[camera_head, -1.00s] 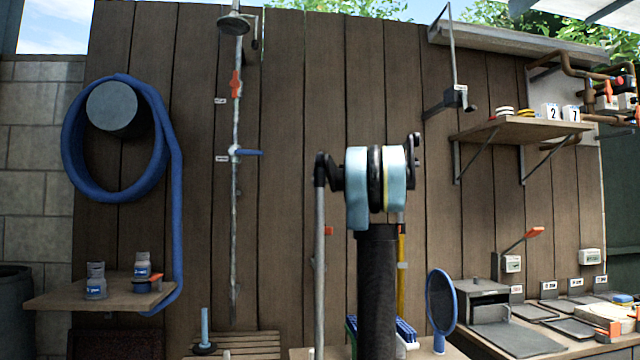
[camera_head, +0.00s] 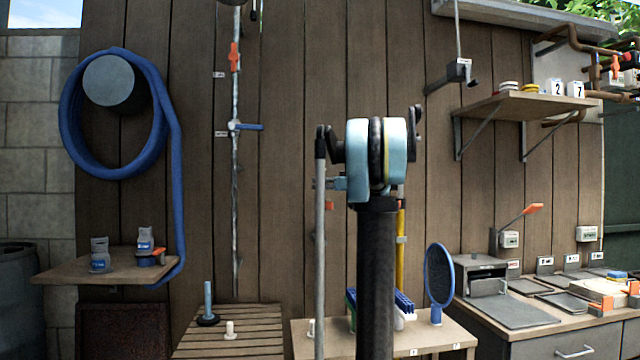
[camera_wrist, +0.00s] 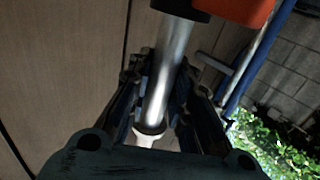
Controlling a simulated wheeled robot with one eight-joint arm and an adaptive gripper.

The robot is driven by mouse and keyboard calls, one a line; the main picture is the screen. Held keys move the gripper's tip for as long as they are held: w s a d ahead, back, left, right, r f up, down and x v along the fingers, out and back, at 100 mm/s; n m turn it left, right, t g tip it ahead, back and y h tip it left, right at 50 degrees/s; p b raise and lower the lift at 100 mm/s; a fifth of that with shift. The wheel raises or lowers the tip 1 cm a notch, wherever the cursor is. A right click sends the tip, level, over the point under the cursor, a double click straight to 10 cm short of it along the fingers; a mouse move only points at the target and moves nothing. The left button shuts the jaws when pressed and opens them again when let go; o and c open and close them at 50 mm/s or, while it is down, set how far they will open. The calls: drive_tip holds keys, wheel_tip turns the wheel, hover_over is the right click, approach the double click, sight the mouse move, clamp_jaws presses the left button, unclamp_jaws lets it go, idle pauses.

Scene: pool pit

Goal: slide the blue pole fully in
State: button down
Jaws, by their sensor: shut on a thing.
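In the wrist view my gripper (camera_wrist: 158,92) is shut on a shiny silver pole (camera_wrist: 172,55), its fingers on both sides of it. The pole has a black collar (camera_wrist: 182,8) at its upper end in the picture and a pale end (camera_wrist: 149,131) by the palm. A blue tube or pole (camera_wrist: 262,50) runs slantwise at the right, apart from the fingers. I cannot tell if it and the silver pole are joined. In the head view my arm hides most of my gripper; a small grey-blue part (camera_head: 328,184) shows left of it. A grey pole (camera_head: 319,240) stands upright there.
An orange block (camera_wrist: 240,10) is close beside the silver pole. A yellow pole (camera_head: 401,250) stands behind my arm. A table with a blue round brush or mirror (camera_head: 439,274), a slatted bench (camera_head: 260,325) and a blue hose coil (camera_head: 164,140) are around.

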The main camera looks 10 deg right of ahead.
drive_tip(key=shift+f, duration=0.2)
drive_tip(key=c, duration=1.4)
unclamp_jaws()
drive_tip(key=shift+d, duration=0.1)
drive_tip(key=v, duration=1.1)
drive_tip(key=shift+s+d, duration=0.25)
drive_tip(key=shift+d, duration=0.05)
drive_tip(key=shift+a, duration=0.1)
